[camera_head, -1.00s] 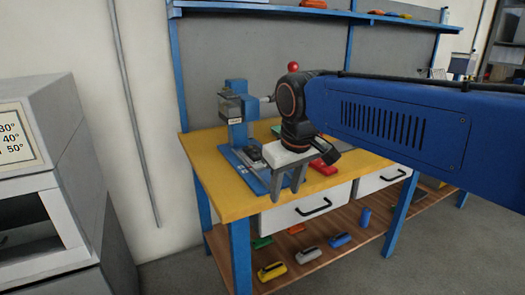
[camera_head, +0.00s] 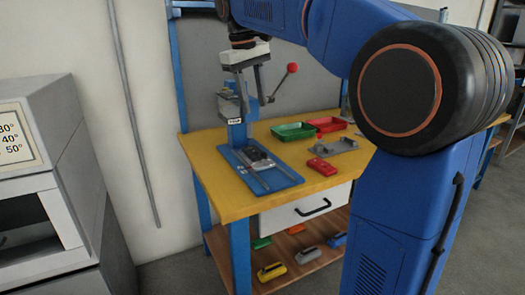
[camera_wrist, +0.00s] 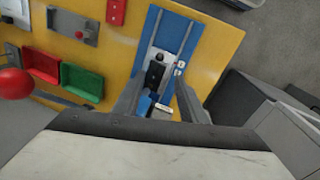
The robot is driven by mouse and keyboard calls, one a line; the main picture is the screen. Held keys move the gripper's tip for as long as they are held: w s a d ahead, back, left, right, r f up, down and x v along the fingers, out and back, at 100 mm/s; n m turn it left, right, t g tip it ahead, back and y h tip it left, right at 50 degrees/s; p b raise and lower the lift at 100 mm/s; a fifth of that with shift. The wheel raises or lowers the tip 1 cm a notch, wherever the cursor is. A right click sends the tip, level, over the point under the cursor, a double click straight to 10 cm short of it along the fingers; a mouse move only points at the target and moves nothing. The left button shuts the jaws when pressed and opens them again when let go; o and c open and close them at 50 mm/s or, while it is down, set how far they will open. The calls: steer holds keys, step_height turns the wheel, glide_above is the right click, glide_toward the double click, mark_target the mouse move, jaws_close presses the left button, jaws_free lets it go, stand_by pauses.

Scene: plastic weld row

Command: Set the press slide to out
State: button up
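The press (camera_head: 236,133) is a blue column on a blue base plate (camera_head: 285,176) at the table's left end. Its slide, a dark carriage (camera_head: 258,160) on two metal rails, sits toward the column, with bare rail in front of it. The carriage (camera_wrist: 154,74) also shows in the wrist view, with the rails (camera_wrist: 170,32) running on beyond it. A lever with a red ball (camera_head: 292,68) sticks out from the press. My gripper (camera_head: 252,106) is open and empty, high up in front of the press head, which it partly hides. In the wrist view its fingers are apart.
A green tray (camera_head: 294,131), a red tray (camera_head: 327,125), a grey fixture (camera_head: 335,146) and a red part (camera_head: 321,167) lie right of the press on the yellow table (camera_head: 220,190). A grey cabinet (camera_head: 75,180) stands at left. The table's front left corner is clear.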

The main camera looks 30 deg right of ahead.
steer(key=d+f, duration=0.1)
steer(key=f, duration=0.4)
steer(key=d+f, duration=0.1)
steer(key=f, duration=0.5)
steer(key=d+f, duration=0.1)
steer(key=f, duration=0.5)
steer(key=shift+w+d, duration=0.15)
steer(key=shift+w, duration=0.25)
steer(key=shift+c, duration=0.3)
jaws_close()
